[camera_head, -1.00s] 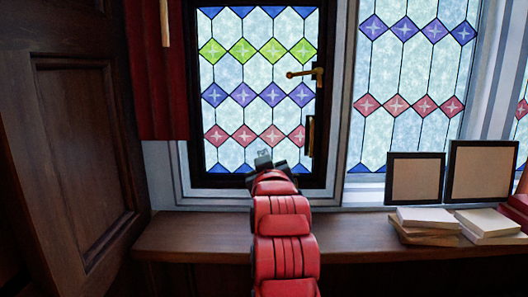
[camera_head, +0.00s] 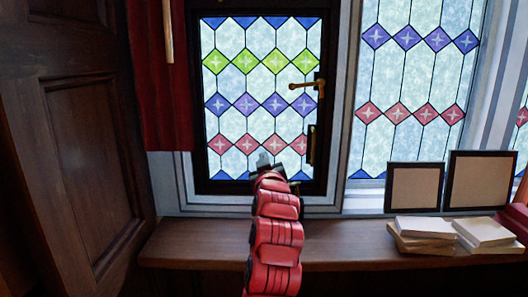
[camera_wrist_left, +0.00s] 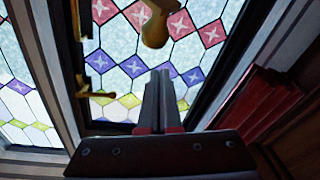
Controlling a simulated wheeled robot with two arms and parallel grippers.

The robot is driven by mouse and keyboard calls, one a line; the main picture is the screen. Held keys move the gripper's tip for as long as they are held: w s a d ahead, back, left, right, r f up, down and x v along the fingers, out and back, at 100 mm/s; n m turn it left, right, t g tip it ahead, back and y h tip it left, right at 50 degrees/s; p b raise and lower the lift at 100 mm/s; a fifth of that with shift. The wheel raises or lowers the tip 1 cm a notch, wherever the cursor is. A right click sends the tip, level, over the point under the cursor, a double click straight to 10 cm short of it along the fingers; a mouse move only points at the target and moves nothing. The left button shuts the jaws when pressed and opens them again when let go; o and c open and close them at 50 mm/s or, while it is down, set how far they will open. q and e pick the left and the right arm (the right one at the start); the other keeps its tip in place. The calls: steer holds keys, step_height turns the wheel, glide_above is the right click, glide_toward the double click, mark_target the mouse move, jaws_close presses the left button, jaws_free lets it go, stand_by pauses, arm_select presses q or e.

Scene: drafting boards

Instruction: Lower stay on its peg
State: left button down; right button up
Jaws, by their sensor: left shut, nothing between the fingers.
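The window (camera_head: 246,85) has a dark frame and leaded panes with green, purple and red diamonds. A brass handle (camera_head: 308,86) sits on its right side and also shows in the left wrist view (camera_wrist_left: 97,92). Below it, an upright brass fitting (camera_head: 312,145) is on the frame. In the left wrist view a rounded brass piece (camera_wrist_left: 156,24) is close, beyond my fingertips; I cannot tell if it is the stay. My left gripper (camera_head: 265,160) is before the window's lower edge, shut and empty; its fingers (camera_wrist_left: 160,78) show together. No peg can be made out.
A wooden sill (camera_head: 200,243) runs below the window. Two framed boards (camera_head: 413,187) (camera_head: 482,180) and stacked books (camera_head: 425,228) stand on its right. A red curtain (camera_head: 168,100) and a dark panelled wall (camera_head: 85,130) are at the left.

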arm_select(q)
steer(key=shift+s+d+f+p, duration=0.25)
steer(key=shift+f+p, duration=0.1)
steer(key=shift+f, duration=0.3)
steer(key=shift+s+d+f+p, duration=0.2)
steer(key=shift+f+p, duration=0.1)
steer(key=shift+f, duration=0.3)
steer(key=s+f+n+t+y+b, duration=0.1)
steer(key=s+f+t+b, duration=0.3)
steer(key=f+b, duration=0.7)
steer(key=t+b, duration=0.1)
steer(key=b, duration=1.6)
steer(key=shift+s+f, duration=0.15)
steer(key=shift+f, duration=0.15)
steer(key=shift+r, duration=0.1)
